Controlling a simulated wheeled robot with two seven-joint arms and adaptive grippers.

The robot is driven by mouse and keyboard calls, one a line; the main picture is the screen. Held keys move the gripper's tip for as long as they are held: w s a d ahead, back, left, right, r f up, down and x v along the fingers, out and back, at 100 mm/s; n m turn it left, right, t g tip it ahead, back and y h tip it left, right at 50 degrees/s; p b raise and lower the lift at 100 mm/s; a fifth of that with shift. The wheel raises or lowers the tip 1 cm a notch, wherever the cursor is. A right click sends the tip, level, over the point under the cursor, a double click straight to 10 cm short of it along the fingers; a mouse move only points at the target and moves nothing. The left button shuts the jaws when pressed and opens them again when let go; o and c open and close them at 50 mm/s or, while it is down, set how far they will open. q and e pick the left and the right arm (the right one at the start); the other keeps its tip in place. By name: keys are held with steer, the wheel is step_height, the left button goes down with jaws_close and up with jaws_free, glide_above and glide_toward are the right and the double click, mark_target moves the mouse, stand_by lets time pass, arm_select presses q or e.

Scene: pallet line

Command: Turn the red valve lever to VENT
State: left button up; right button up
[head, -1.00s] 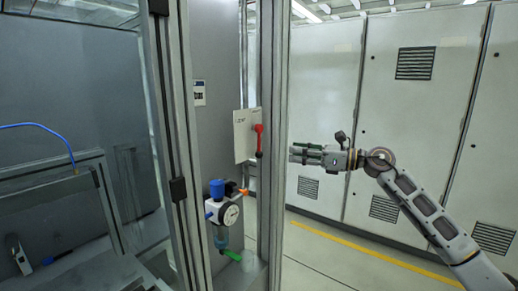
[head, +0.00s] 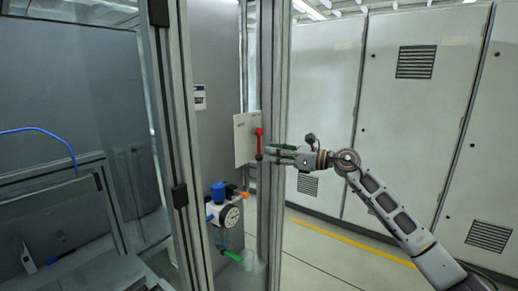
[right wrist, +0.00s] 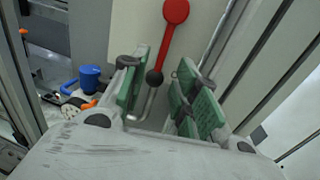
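The red valve lever (head: 259,142) hangs down from its red round hub, in front of a pale plate (head: 243,150) with small unreadable marking. In the right wrist view the lever (right wrist: 165,45) ends in a black knob (right wrist: 154,77). My right gripper (head: 270,151) is at the lever's lower end, coming from the right. In the right wrist view my right gripper (right wrist: 163,92) is open, its green pads on either side of the knob. I see no clear grip on it; exact depth is hard to tell. My left gripper is not in view.
A frame post (head: 274,210) stands close by the lever. Below is a gauge (head: 228,216) with a blue-topped unit (head: 217,191), an orange fitting and a green handle (head: 233,256). Grey cabinets (head: 410,130) stand behind my right arm, with open floor before them.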

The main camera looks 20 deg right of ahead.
mark_target(259, 154)
steer(key=shift+p+x, duration=0.9)
steer(key=shift+x, duration=2)
jaws_close()
